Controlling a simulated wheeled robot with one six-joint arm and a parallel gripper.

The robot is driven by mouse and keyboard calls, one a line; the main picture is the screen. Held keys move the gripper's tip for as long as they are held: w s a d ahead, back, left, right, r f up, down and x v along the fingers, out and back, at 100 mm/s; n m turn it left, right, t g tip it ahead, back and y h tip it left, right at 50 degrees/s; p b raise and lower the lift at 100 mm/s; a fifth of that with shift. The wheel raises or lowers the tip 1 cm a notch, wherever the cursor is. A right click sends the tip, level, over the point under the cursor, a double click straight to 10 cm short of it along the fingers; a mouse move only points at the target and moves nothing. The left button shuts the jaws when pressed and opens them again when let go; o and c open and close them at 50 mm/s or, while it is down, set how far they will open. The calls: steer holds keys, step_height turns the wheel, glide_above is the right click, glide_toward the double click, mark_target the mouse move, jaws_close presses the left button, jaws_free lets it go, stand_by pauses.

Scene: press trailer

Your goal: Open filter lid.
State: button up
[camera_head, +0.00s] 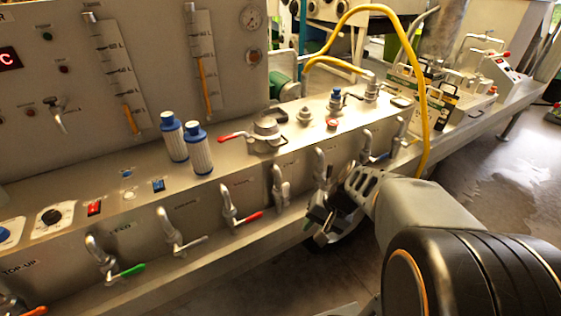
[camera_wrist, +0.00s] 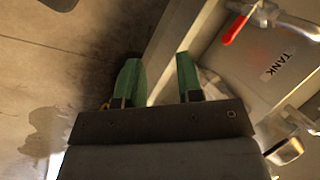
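A round metal lid (camera_head: 267,129), which looks like the filter lid, sits shut on the top deck of the steel press. A red-tipped lever (camera_head: 232,136) sticks out to its left. Two white filter cartridges (camera_head: 200,155) with blue caps stand to the left of it. My gripper (camera_head: 322,208) is in front of the press, lower than the lid and to its right, near the row of taps. In the wrist view its two green fingers (camera_wrist: 160,80) are apart with nothing between them. The lid is not in the wrist view.
Taps with coloured handles, such as a green one (camera_head: 126,271) and a red one (camera_head: 248,218), stick out from the front panel. A yellow hose (camera_head: 421,80) arches over the right side. The wrist view shows a red tap handle (camera_wrist: 236,29) and open floor at left.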

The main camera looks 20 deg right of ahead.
steer(key=w+f+m+t+y+b, duration=0.3)
steer(key=w+f+y, duration=0.1)
steer(key=w, duration=0.1)
steer(key=t+y+b, duration=0.1)
steer(key=t+y, duration=0.3)
steer(key=t, duration=0.7)
glide_toward(281, 144)
steer(key=x, duration=0.5)
steer(key=p+x, duration=0.1)
steer(key=x, duration=0.4)
steer(key=shift+w+f, duration=0.15)
steer(key=shift+f, duration=0.05)
steer(key=shift+c, duration=0.5)
jaws_close()
